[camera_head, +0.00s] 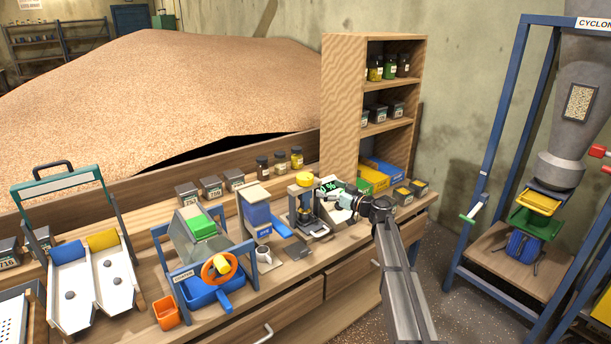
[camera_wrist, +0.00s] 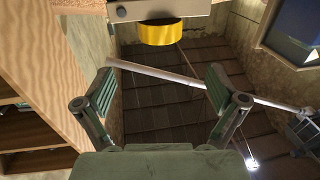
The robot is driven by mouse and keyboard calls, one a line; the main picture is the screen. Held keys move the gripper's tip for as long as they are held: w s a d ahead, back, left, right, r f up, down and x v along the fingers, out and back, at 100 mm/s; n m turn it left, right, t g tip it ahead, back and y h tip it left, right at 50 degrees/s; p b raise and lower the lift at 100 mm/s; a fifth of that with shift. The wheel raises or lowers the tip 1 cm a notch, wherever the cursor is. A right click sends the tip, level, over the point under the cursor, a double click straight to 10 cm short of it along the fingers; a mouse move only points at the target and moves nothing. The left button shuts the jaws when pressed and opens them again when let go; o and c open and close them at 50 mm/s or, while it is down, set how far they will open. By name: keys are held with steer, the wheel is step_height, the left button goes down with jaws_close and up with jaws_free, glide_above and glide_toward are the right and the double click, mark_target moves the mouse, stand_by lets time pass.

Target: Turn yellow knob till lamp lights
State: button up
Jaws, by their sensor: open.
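A yellow knob (camera_head: 304,179) sits on top of a small device on the bench, beside a green-lit display (camera_head: 328,185). A yellow round part that looks like the same knob (camera_wrist: 160,32) shows at the top of the wrist view, below a grey bar. My gripper (camera_head: 342,199) is just right of the device in the head view. In the wrist view my gripper (camera_wrist: 162,84) has its two fingers wide apart with nothing between them. The yellow part lies beyond the fingertips, apart from them. I cannot make out which part is the lamp.
A wooden shelf (camera_head: 343,110) with jars stands behind my gripper. Yellow and blue boxes (camera_head: 374,180) lie at the right. Floor is clear before the blue frame (camera_head: 497,150).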

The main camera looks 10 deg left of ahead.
mark_target(311, 179)
steer(key=p+x, duration=0.4)
steer(key=x, duration=0.6)
steer(key=shift+w+a+r, duration=0.1)
steer(key=shift+w+a, duration=0.55)
steer(key=shift+a, duration=0.15)
steer(key=c, duration=1.2)
